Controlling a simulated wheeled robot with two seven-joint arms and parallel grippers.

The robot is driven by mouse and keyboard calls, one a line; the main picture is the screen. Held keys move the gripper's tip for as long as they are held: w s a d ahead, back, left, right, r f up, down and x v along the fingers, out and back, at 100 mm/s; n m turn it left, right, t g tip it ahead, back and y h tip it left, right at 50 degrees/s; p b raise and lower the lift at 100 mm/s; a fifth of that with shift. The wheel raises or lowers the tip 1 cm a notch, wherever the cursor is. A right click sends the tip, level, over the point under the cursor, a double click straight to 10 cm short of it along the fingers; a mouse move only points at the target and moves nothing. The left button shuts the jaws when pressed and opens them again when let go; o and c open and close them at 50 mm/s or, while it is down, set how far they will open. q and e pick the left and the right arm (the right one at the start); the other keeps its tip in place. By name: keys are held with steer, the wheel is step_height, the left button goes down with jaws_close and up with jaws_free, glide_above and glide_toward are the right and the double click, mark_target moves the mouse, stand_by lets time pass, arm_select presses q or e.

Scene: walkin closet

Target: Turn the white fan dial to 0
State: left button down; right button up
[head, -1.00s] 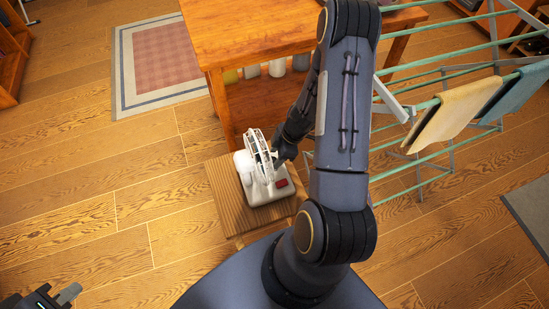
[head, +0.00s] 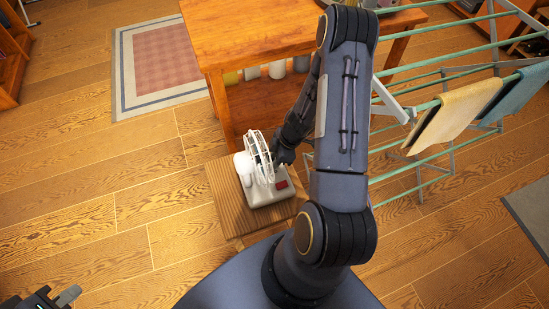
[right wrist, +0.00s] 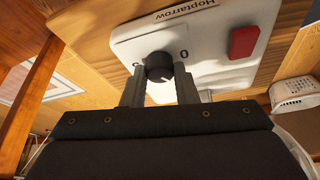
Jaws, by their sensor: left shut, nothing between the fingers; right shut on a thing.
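The white fan (head: 266,194) stands on a small wooden stool. Its round cage rises from a base with a red switch (head: 281,185). In the right wrist view, the fan base (right wrist: 215,62) shows a black dial (right wrist: 159,64), with a printed "0" just right of the dial. I cannot tell which way the dial points. My right gripper (right wrist: 160,82) is shut on the dial, one finger on each side; in the head view, its dark hand is at the fan's far right side. My left gripper (head: 60,299) is shut and empty at the bottom left, far from the fan.
The wooden stool (head: 224,196) stands close in front of an orange wooden table (head: 245,35). A drying rack with towels (head: 455,110) is to the right of my right arm. A pink rug (head: 160,62) lies at the back left. The left floor is clear.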

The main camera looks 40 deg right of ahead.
steer(key=shift+r+n+p, duration=0.2)
steer(key=shift+n+p, duration=0.2)
steer(key=shift+p, duration=0.15)
steer(key=n+g+p, duration=0.1)
steer(key=n+p, duration=0.1)
steer(key=p, duration=0.1)
steer(key=shift+w+n, duration=0.15)
steer(key=shift+n, duration=0.25)
steer(key=shift+w+d+n+g+y+p, duration=0.1)
steer(key=shift+n+g+y+p, duration=0.2)
steer(key=shift+n+g+p, duration=0.7)
steer(key=shift+f+n, duration=0.15)
steer(key=shift+n, duration=1.25)
steer(key=o, duration=1)
steer(key=v, duration=0.7)
steer(key=shift+w+d+r, duration=0.15)
steer(key=shift+w+r, duration=0.05)
steer(key=shift+r, duration=0.15)
